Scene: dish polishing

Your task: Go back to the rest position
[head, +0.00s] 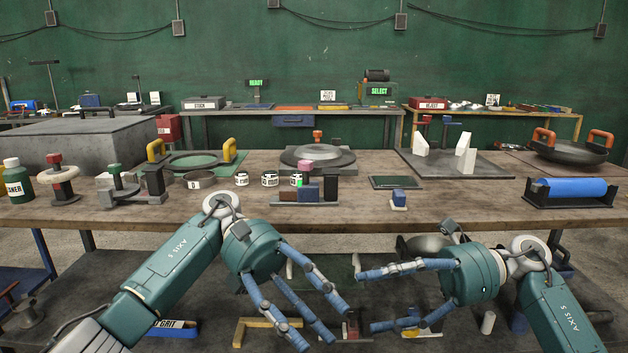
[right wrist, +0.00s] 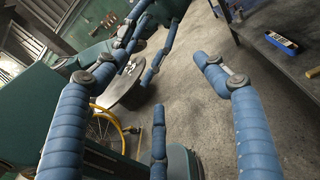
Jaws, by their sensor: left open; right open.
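My left gripper (head: 325,308) has blue segmented fingers on a green palm. It is in front of the workbench's near edge in the head view, its fingers spread and empty. My right gripper (head: 364,301) is to its right, also in front of the bench, its fingers pointing left, spread and empty. In the right wrist view the right gripper's blue fingers (right wrist: 155,115) stand apart, with nothing held between them. Both grippers appear lower than the bench top and do not touch the things on it.
The wooden workbench (head: 330,212) carries a round dish on a stand (head: 318,155), a handled ring (head: 195,163), a pan with orange handles (head: 570,153) and a blue roller (head: 568,188). Lower shelf items, including a yellow bracket (head: 262,323), lie behind the grippers. Grey floor shows in the right wrist view.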

